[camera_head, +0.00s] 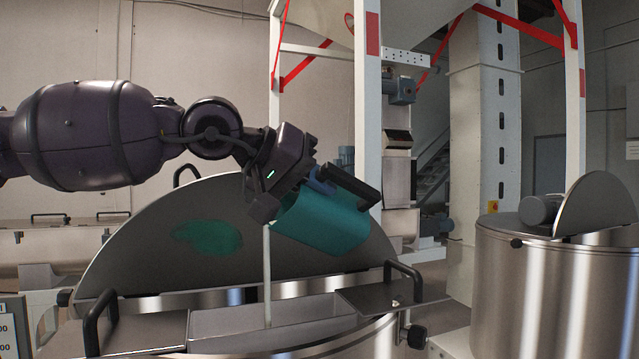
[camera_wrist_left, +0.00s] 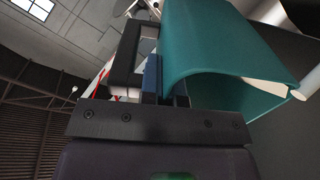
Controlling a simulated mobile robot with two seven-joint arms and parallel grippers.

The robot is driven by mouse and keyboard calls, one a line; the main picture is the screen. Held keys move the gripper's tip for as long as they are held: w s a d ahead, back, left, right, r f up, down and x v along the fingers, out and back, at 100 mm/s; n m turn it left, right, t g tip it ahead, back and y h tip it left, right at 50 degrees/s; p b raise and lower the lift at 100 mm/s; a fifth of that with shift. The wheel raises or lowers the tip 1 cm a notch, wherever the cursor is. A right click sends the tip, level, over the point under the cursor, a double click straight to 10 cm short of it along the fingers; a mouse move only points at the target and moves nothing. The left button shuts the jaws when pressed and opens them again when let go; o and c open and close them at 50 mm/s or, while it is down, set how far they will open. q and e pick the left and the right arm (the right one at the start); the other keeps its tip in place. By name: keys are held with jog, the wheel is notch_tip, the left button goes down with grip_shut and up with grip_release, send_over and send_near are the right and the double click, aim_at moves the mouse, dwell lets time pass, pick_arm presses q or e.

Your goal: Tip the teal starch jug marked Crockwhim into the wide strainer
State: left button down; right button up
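The teal jug (camera_head: 322,222) is tipped over above the open tank, its mouth facing down and left. A pale stream (camera_head: 267,275) runs from its lip down into the wide strainer (camera_head: 235,317), a grey rectangular trough set in the tank's opening. My left gripper (camera_head: 322,182) is shut on the jug's black handle. In the left wrist view, the blue fingers (camera_wrist_left: 152,78) close on the handle beside the teal jug wall (camera_wrist_left: 215,45), and pale liquid shows at the lip. No marking on the jug is readable. My right gripper is not in view.
The tank's round lid (camera_head: 150,240) stands raised behind the strainer, with a teal reflection on it. Black handles (camera_head: 405,270) rise on both sides of the opening. A second steel tank (camera_head: 550,290) stands at right. White frame posts (camera_head: 367,110) rise behind the jug.

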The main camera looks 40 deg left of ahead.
pick_arm(q)
jog(key=shift+s+a+f+t, duration=0.1)
jog(key=shift+s+f+t, duration=0.15)
jog(key=shift+t, duration=0.25)
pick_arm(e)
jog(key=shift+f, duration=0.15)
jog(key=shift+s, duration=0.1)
pick_arm(q)
jog(key=shift+s+a+f+t+h+b, duration=0.1)
jog(key=shift+f+t+h+b, duration=0.2)
jog(key=shift+b, duration=0.1)
jog(key=shift+s, duration=0.15)
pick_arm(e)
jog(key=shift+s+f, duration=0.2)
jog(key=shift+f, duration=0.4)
pick_arm(q)
jog(key=shift+t, duration=0.3)
jog(key=shift+f, duration=0.1)
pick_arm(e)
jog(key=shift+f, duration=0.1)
pick_arm(q)
jog(key=shift+s+a+f+t+h+b, duration=0.15)
jog(key=shift+s+f+t+h+b, duration=0.15)
jog(key=shift+t+b, duration=0.35)
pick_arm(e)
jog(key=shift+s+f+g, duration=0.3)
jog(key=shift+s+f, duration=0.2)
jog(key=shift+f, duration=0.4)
